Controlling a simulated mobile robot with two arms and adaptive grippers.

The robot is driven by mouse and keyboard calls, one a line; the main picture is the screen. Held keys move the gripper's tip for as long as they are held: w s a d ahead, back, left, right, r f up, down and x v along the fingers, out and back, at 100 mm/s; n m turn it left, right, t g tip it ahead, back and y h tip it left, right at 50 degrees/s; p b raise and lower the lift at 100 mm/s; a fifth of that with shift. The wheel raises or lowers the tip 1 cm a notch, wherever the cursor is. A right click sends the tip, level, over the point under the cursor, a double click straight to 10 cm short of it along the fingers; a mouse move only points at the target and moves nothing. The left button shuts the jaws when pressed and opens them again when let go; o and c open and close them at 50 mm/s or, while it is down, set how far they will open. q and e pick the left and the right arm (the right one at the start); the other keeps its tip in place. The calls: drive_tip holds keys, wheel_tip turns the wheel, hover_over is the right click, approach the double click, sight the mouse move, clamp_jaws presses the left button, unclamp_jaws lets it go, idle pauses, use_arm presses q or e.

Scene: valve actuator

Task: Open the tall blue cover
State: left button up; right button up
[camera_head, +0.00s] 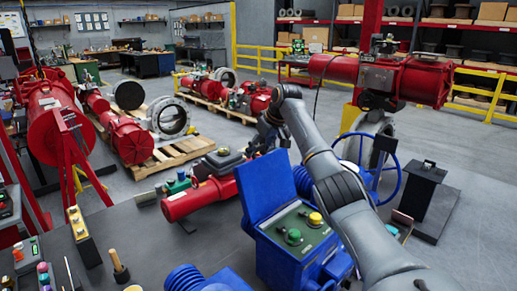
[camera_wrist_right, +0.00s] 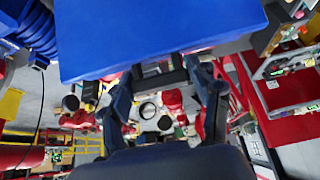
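The tall blue cover (camera_head: 267,186) stands raised, nearly upright, at the back of a blue control box (camera_head: 285,262). The panel beneath is exposed, with a green button (camera_head: 293,236) and a yellow button (camera_head: 315,218). My right gripper (camera_head: 270,138) is behind and above the cover's top edge, its fingers partly hidden by my arm. In the right wrist view the cover (camera_wrist_right: 160,38) fills the top, in front of the fingertips of my right gripper (camera_wrist_right: 163,85). The fingers are spread with nothing clearly held between them. Contact with the cover cannot be told. My left gripper is not seen.
A blue handwheel (camera_head: 391,172) is right of my right arm. A red actuator (camera_head: 200,197) lies left of the cover. A hammer (camera_head: 119,267) and a yellow-topped block (camera_head: 82,235) are on the dark table (camera_head: 140,230) at the lower left.

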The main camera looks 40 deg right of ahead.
drive_tip(key=shift+o, duration=1.4)
drive_tip(key=shift+s+f, duration=0.2)
drive_tip(key=shift+f, duration=0.15)
drive_tip(key=shift+r, duration=0.1)
drive_tip(key=shift+d+r, duration=0.1)
drive_tip(key=shift+r, duration=0.2)
drive_tip(key=v, duration=1.1)
drive_tip(key=shift+s+r, duration=0.2)
drive_tip(key=shift+r, duration=0.05)
drive_tip(key=shift+f, duration=0.1)
